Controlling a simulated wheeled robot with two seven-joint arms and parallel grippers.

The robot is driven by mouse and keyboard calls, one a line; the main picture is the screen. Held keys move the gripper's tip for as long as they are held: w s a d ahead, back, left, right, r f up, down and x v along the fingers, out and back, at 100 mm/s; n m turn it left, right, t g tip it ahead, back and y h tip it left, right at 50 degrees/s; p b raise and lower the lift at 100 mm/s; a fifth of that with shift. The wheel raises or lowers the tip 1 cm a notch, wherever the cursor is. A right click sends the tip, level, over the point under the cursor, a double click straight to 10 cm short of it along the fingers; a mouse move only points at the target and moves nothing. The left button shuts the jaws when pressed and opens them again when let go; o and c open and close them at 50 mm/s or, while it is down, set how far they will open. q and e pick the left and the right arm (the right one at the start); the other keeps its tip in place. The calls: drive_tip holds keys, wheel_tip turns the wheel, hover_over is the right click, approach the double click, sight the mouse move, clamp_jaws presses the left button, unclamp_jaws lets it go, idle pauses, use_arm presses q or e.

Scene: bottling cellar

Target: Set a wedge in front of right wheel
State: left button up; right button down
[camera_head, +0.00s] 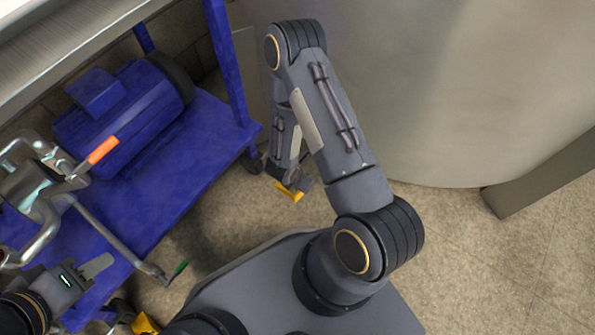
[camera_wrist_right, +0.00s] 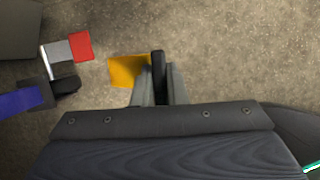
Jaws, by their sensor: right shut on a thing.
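A yellow wedge (camera_head: 289,191) is in my right gripper (camera_head: 302,184), low over the floor beside the blue cart. In the right wrist view the wedge (camera_wrist_right: 124,71) shows left of the fingers (camera_wrist_right: 158,88), which are shut on a dark upright part of it. The cart's right wheel (camera_head: 252,161) is dark and stands a short way left of the wedge, with a gap between. The dark wheel (camera_wrist_right: 66,86) also shows in the wrist view. My left gripper (camera_head: 98,272) is over the cart's near side; its jaw opening is unclear. Another yellow piece (camera_head: 146,324) shows partly at the bottom left.
The blue cart (camera_head: 205,150) carries a blue motor (camera_head: 120,120) and metal pipework (camera_head: 35,190). A lever with an orange grip (camera_head: 103,150) and a rod with a green tip (camera_head: 180,268) stick out. A large steel tank (camera_head: 440,90) stands behind. Floor (camera_head: 490,270) at the right is clear.

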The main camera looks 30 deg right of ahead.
drive_tip(key=shift+w+a+f, duration=0.25)
drive_tip(key=shift+w+f, duration=0.4)
drive_tip(key=shift+w+a+f, duration=0.25)
drive_tip(key=shift+w+f, duration=0.35)
drive_tip(key=shift+w, duration=0.05)
drive_tip(key=w+f, duration=0.1)
drive_tip(key=w+a+f, duration=0.1)
drive_tip(key=shift+w, duration=0.3)
drive_tip(key=shift+w+a+f+b, duration=0.1)
drive_tip(key=shift+w+a, duration=0.2)
drive_tip(key=shift+w, duration=0.35)
drive_tip(key=shift+w+a+f+b, duration=0.15)
drive_tip(key=shift+w+a, duration=0.1)
drive_tip(key=shift+w, duration=0.35)
drive_tip(key=shift+w+a+f+b, duration=0.1)
drive_tip(key=shift+w+a, duration=0.2)
drive_tip(key=shift+w, duration=0.35)
drive_tip(key=c, duration=1.4)
unclamp_jaws()
drive_tip(key=shift+o, duration=0.2)
